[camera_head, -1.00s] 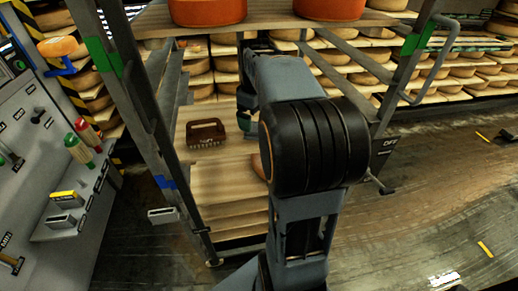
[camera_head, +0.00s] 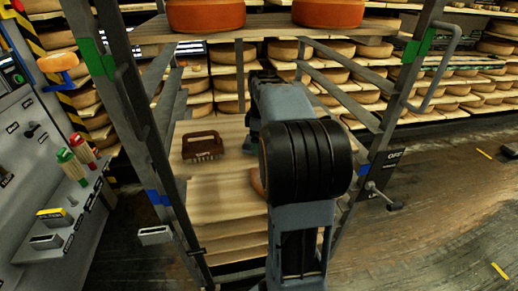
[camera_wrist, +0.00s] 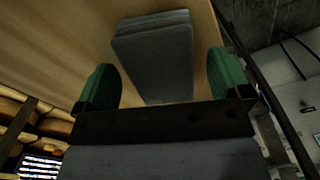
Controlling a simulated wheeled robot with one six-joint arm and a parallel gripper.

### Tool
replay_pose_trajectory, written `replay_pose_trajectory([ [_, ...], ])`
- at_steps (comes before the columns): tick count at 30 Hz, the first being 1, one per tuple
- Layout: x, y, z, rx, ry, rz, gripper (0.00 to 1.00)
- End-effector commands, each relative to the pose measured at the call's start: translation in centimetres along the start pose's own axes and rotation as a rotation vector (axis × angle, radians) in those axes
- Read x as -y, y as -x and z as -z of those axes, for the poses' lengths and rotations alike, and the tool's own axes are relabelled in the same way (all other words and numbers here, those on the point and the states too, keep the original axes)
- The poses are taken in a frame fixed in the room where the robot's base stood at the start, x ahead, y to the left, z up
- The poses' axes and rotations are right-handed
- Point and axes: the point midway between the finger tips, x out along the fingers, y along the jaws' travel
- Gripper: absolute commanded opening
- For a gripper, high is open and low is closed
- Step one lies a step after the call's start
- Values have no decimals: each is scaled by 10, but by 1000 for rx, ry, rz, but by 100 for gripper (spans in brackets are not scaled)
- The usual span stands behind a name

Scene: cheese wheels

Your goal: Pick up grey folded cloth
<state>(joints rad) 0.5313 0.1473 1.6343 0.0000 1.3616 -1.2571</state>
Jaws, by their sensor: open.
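The grey folded cloth (camera_wrist: 158,62) lies flat on a wooden shelf board in the wrist view, its layered folded edge at the top of that picture. My gripper (camera_wrist: 160,80) is open, with one green finger on each side of the cloth's near part. Clear gaps show between the fingers and the cloth, and I cannot tell how far above the board the fingertips are. In the head view my arm hides the cloth, and my gripper (camera_head: 251,138) shows only partly behind the arm.
A brown brush (camera_head: 202,146) lies on the shelf left of my arm. Metal rack posts (camera_head: 133,120) stand on both sides. Orange cheese wheels (camera_head: 206,14) sit on the board above. A grey tool panel (camera_head: 40,170) is at the left.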

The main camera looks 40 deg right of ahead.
Motion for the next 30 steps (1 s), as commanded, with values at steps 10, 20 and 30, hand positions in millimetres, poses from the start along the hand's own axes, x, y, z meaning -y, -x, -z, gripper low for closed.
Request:
replay_pose_trajectory([
  [10, 0, -9, 0, 0, 0, -2, 92],
  [20, 0, -8, 0, -1, 0, -2, 60],
  [30, 0, -8, 0, -1, 0, -2, 39],
])
